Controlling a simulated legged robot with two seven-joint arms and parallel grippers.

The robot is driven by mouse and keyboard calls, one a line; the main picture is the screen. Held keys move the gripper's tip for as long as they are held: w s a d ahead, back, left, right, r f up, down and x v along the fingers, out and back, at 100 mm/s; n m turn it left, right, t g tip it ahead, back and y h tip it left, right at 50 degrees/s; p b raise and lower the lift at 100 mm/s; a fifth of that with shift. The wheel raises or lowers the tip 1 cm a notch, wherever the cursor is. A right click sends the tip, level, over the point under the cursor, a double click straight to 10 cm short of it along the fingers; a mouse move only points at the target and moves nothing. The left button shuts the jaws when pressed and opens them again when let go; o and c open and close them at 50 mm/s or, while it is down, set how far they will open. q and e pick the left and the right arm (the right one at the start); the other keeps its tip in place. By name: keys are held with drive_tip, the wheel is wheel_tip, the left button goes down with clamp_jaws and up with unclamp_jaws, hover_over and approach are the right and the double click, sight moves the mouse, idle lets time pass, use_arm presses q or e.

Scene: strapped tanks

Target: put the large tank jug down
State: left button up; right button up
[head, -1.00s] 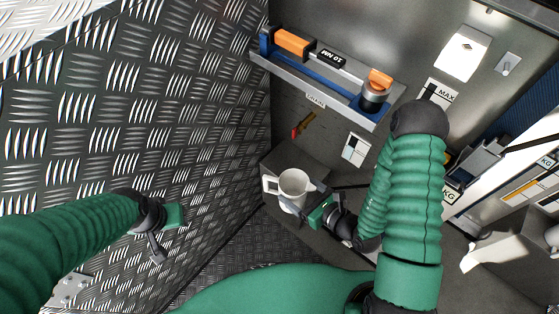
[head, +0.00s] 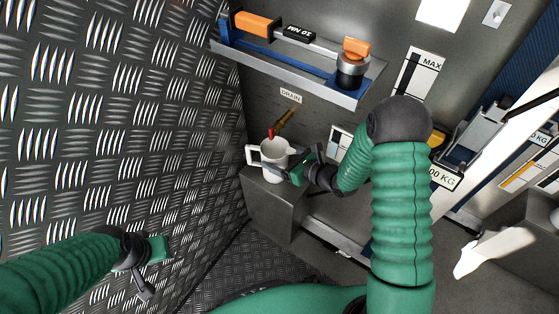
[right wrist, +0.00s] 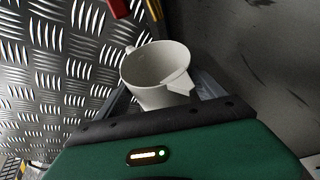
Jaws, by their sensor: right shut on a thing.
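The white jug (head: 270,167), with its handle on the left, is upright over the top of a grey block (head: 272,208), below the drain tap. I cannot tell whether its base touches the block. My right gripper (head: 298,166) is shut on the jug's right side. The right wrist view shows the jug (right wrist: 150,92) from above, with its open mouth and pale inside.
The drain tap (head: 283,124) has a red end just above the jug. A shelf (head: 330,88) holding an orange-handled torque tool (head: 290,32) sticks out higher up. The patterned metal wall (head: 120,130) closes the left side. A strapped white tank stands at the right.

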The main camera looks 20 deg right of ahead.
drive_tip(key=shift+a, duration=0.1)
drive_tip(key=o, duration=2)
drive_tip(key=shift+f, duration=0.1)
drive_tip(key=shift+o, duration=0.2)
drive_tip(key=shift+r+p, duration=0.25)
drive_tip(key=shift+p, duration=0.1)
drive_tip(key=p+v, duration=0.4)
drive_tip(key=v, duration=0.8)
drive_tip(key=s+a+r+n+g+y, duration=0.1)
drive_tip(key=s+a+n+g+y, duration=0.2)
drive_tip(key=s+a+n+g, duration=0.55)
drive_tip(key=s+a+n+g+h, duration=0.2)
drive_tip(key=s+n+g+h, duration=0.15)
drive_tip(key=s+n, duration=0.6)
drive_tip(key=w+d+r+n+t+h, duration=0.2)
drive_tip(key=w+d+n+h, duration=0.3)
drive_tip(key=n, duration=0.7)
drive_tip(key=shift+d+r+t+h, duration=0.4)
drive_tip(key=shift+d+r+h, duration=0.25)
drive_tip(key=shift+d+r, duration=0.3)
